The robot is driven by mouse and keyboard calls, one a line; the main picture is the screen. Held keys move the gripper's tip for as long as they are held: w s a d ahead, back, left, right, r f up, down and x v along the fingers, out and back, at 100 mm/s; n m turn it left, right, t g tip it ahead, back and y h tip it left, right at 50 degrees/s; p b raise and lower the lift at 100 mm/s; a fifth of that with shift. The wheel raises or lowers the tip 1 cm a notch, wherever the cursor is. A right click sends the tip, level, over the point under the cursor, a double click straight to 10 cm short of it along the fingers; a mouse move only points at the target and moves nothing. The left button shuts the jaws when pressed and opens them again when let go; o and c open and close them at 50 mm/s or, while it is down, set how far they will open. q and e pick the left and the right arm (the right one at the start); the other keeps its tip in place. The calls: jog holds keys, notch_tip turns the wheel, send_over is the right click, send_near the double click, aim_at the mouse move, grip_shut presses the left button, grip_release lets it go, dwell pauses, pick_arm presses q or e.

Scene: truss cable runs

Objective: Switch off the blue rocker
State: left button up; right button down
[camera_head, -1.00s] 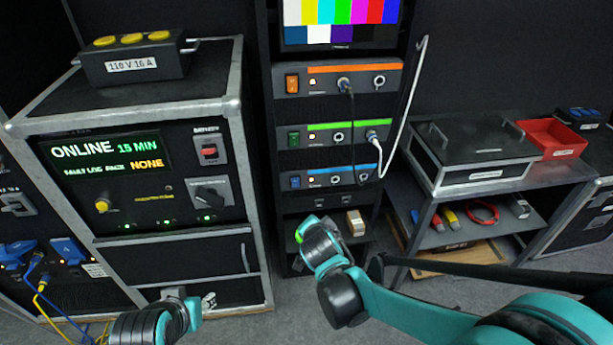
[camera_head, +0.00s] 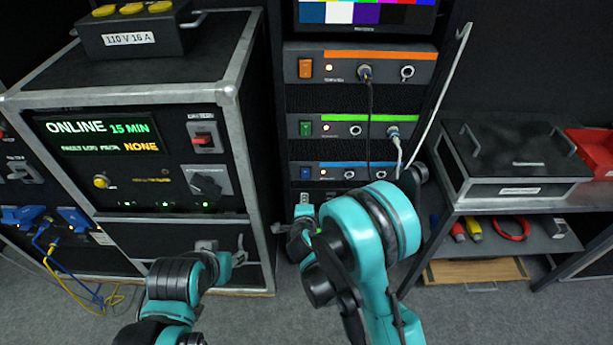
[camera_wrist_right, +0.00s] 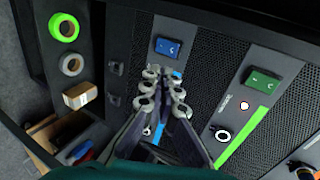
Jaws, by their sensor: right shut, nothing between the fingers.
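The blue rocker (camera_head: 305,172) is at the left end of the blue-striped panel, the lowest of three in the middle rack. A small lamp (camera_head: 323,172) beside it looks lit. In the right wrist view the blue rocker (camera_wrist_right: 167,48) stands just beyond my fingertips, with a gap showing. My right gripper (camera_wrist_right: 165,75) is shut and empty, pointing at the panel; its fingers hide part of the blue stripe. In the head view my right arm covers the panel's lower right. My left gripper (camera_head: 240,250) is low in front of the left cabinet, its fingers unclear.
The green rocker (camera_head: 305,128) and orange rocker (camera_head: 305,68) sit above on their own panels. Cables hang from sockets to the right of the rockers. Tape rolls (camera_wrist_right: 63,27) and a small box (camera_wrist_right: 79,95) lie below the panel. A cabinet (camera_head: 240,120) stands left, a shelf table (camera_head: 560,200) right.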

jog(key=shift+w, duration=0.1)
jog(key=p, duration=0.3)
send_near(305, 173)
notch_tip(305, 173, down, 2)
jog(key=w, duration=0.1)
jog(key=w+b, duration=0.1)
jog(key=w, duration=0.1)
jog(key=w+f+b, duration=0.1)
jog(key=w, duration=0.1)
jog(key=shift+w, duration=0.2)
jog(key=shift+w+r, duration=0.1)
jog(key=shift+w, duration=0.05)
jog(key=shift+r, duration=0.1)
